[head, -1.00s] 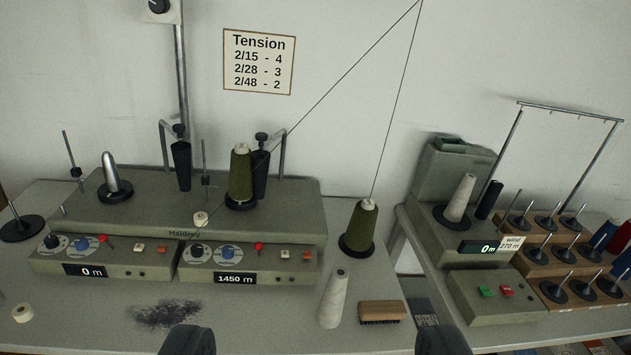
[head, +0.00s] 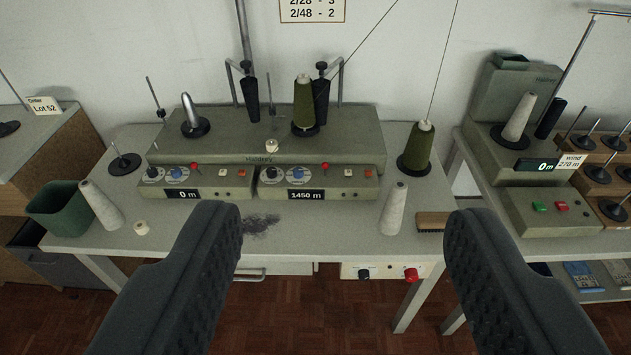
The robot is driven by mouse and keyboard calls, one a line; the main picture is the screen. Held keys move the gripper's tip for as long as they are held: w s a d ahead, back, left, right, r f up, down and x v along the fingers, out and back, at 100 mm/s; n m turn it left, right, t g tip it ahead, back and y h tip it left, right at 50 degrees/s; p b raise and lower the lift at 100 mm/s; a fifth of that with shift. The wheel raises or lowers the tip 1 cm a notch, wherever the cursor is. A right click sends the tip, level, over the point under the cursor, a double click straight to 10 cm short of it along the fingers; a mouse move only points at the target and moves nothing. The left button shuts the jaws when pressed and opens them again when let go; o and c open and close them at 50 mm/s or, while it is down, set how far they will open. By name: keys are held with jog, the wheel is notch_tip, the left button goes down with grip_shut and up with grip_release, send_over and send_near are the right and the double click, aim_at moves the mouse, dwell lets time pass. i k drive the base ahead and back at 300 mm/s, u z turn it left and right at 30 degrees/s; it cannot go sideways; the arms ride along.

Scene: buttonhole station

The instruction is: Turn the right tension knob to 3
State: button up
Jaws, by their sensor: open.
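The grey-green winding machine (head: 330,126) stands on a table with two control panels. The dial settings are too small to read. My gripper (head: 345,213) is open and empty, its fingers wide apart in front of the table, touching no knob.
A green cone (head: 417,148) stands right of the machine. A pale cone (head: 395,208) and a brush (head: 432,221) are near the front edge. A green bin (head: 60,208) and another pale cone (head: 100,205) are at left. A second machine (head: 545,195) stands right. A tension sign (head: 312,10) is partly cut off.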

aim_at(271, 172)
jog(key=z, duration=0.05)
jog(key=k, duration=0.35)
jog(key=u, duration=0.7)
jog(key=i, duration=1.65)
jog(key=z, duration=0.6)
